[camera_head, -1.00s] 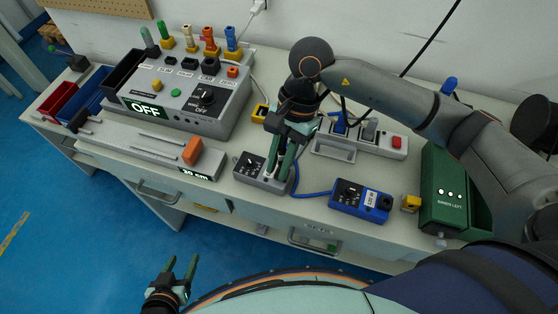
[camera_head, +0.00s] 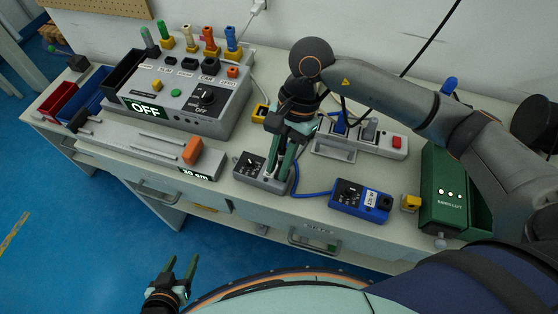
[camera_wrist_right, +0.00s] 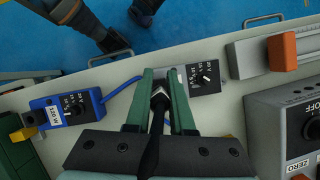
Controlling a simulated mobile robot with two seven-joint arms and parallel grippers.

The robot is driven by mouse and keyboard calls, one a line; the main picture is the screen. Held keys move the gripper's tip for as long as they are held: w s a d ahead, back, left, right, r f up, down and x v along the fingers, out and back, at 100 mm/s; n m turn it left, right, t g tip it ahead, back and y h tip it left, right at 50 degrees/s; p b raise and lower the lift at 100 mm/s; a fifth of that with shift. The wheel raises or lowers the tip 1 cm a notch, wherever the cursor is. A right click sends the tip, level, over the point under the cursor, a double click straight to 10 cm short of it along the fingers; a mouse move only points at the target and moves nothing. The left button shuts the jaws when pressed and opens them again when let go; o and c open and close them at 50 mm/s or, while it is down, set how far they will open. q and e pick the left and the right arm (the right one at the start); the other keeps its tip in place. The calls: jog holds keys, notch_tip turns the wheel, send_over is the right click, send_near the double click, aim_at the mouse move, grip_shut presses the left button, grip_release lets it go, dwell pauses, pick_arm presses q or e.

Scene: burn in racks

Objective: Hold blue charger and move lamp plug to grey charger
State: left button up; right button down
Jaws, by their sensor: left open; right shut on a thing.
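The blue charger (camera_head: 361,199) lies near the front edge of the bench, right of the grey charger (camera_head: 254,172). In the wrist view the blue charger (camera_wrist_right: 66,109) is at left and the grey charger (camera_wrist_right: 202,77) is just beyond my fingertips. My right gripper (camera_head: 277,172) is shut on a dark plug (camera_wrist_right: 160,92), apparently the lamp plug, at the end of the grey charger. The fingers partly hide the plug, so I cannot tell whether it is seated. My left gripper (camera_head: 183,268) is open and empty, low in front of the bench.
A blue cable (camera_head: 312,194) runs from the blue charger toward the grey one. A power strip (camera_head: 370,139) with a red switch lies behind. A green box (camera_head: 447,197) stands at right, and a grey control box (camera_head: 185,100) reading OFF at left. An orange block (camera_head: 192,150) is nearby.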

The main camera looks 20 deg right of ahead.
dwell(0.7)
jog(key=shift+b, duration=0.45)
jog(key=shift+b, duration=0.4)
jog(key=shift+b, duration=0.35)
dwell(0.9)
jog(key=shift+f+b, duration=0.3)
jog(key=shift+b, duration=0.1)
jog(key=shift+s+a+f+b, duration=0.25)
jog(key=shift+f+b, duration=0.35)
jog(key=shift+b, duration=0.3)
jog(key=shift+r, duration=0.35)
jog(key=shift+w, duration=0.15)
dwell(0.6)
